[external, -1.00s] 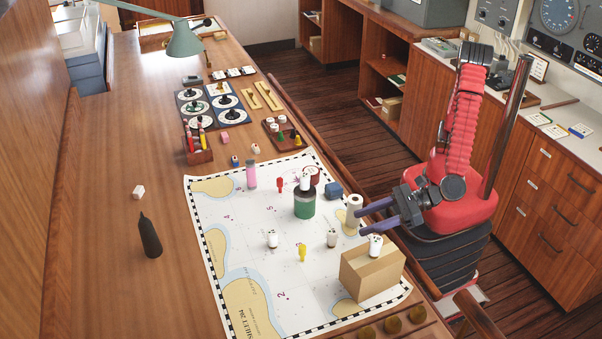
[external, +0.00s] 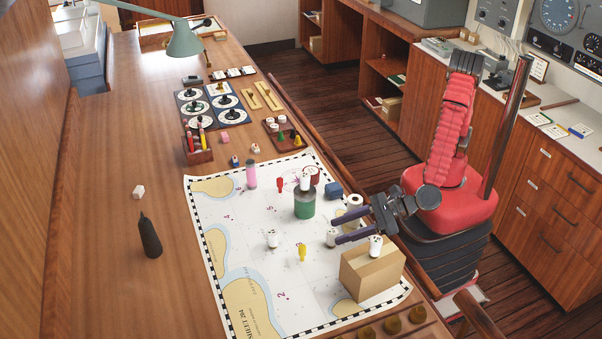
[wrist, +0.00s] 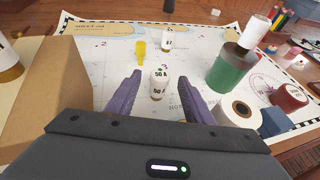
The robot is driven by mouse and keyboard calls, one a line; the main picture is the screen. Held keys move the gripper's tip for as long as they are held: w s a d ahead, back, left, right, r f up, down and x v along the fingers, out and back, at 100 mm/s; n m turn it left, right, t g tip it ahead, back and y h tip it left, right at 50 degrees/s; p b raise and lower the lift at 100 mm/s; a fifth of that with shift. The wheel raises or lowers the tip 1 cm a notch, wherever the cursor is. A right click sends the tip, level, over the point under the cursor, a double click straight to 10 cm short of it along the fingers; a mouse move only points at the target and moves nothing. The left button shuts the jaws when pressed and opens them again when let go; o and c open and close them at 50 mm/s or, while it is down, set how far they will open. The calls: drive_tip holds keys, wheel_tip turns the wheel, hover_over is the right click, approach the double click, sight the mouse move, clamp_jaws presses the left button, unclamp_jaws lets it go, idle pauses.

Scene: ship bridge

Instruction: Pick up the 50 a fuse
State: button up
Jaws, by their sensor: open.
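The 50 A fuse (wrist: 158,84) is a small white cylinder with a brown lower band and "50 A" printed on it. It stands upright on the chart, and in the external view it is the white fuse (external: 331,237) beside my fingertips. My gripper (external: 336,225) is open. In the wrist view my purple fingers (wrist: 161,76) lie on either side of the fuse, with gaps showing. Another white fuse (wrist: 168,41) stands farther off; its label is too small to read. A fuse (external: 376,245) stands on the cardboard box, and another (external: 305,181) on the green cylinder.
The cardboard box (external: 366,273) stands close beside my gripper. A white roll (external: 354,204), a green cylinder (external: 304,206) and a blue block (external: 333,190) stand on the other side. The chart (external: 240,215) between has clear patches.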

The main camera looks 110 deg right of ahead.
drive_tip(key=shift+w+d+f, duration=0.2)
drive_tip(key=shift+w+f, duration=0.1)
drive_tip(key=shift+w, duration=0.35)
drive_tip(key=shift+c, duration=0.5)
drive_tip(key=c, duration=1)
